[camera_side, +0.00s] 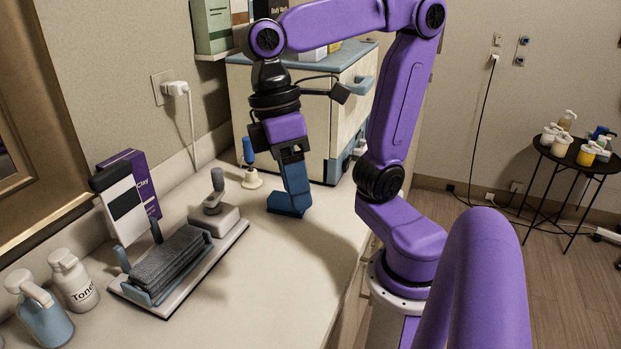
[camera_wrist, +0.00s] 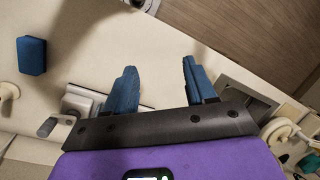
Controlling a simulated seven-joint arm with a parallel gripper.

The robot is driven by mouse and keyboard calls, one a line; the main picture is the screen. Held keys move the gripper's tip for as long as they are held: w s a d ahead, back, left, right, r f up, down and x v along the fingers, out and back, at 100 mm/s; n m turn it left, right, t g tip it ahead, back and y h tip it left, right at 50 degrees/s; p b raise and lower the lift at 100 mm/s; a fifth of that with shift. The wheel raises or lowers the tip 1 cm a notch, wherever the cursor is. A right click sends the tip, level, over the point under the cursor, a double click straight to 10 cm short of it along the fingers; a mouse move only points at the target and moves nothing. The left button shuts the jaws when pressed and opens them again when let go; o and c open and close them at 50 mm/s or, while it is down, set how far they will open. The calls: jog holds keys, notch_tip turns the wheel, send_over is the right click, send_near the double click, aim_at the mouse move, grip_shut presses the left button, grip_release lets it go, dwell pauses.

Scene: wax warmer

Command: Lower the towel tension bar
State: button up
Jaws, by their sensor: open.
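In the side view, the likely towel tension bar is a raised white frame with a black top bar (camera_side: 102,178). It stands tilted up over a stack of dark grey towels (camera_side: 167,262) in a blue-grey holder on a white base. My gripper (camera_side: 291,190) points down over the counter, to the right of the holder and apart from it. In the wrist view, its blue fingers are spread apart (camera_wrist: 162,80) with nothing between them. I cannot make out the bar in the wrist view.
A grey lever (camera_side: 217,180) on a white block stands beside the towels; a blue-handled tool (camera_side: 250,165) is behind it. Bottles (camera_side: 72,280) and a purple box (camera_side: 145,180) stand left. A blue block (camera_wrist: 31,55) lies on the counter. The front right counter is clear.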

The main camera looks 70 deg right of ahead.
jog(key=shift+s+d+f+n+t, duration=0.15)
jog(key=shift+s+d+n+t, duration=0.3)
jog(key=shift+n, duration=0.25)
jog(key=shift+s+d+f+n+t, duration=0.1)
jog(key=shift+s+d+n+t, duration=0.25)
jog(key=shift+d+n, duration=0.3)
jog(key=shift+a, duration=0.1)
jog(key=shift+r, duration=0.1)
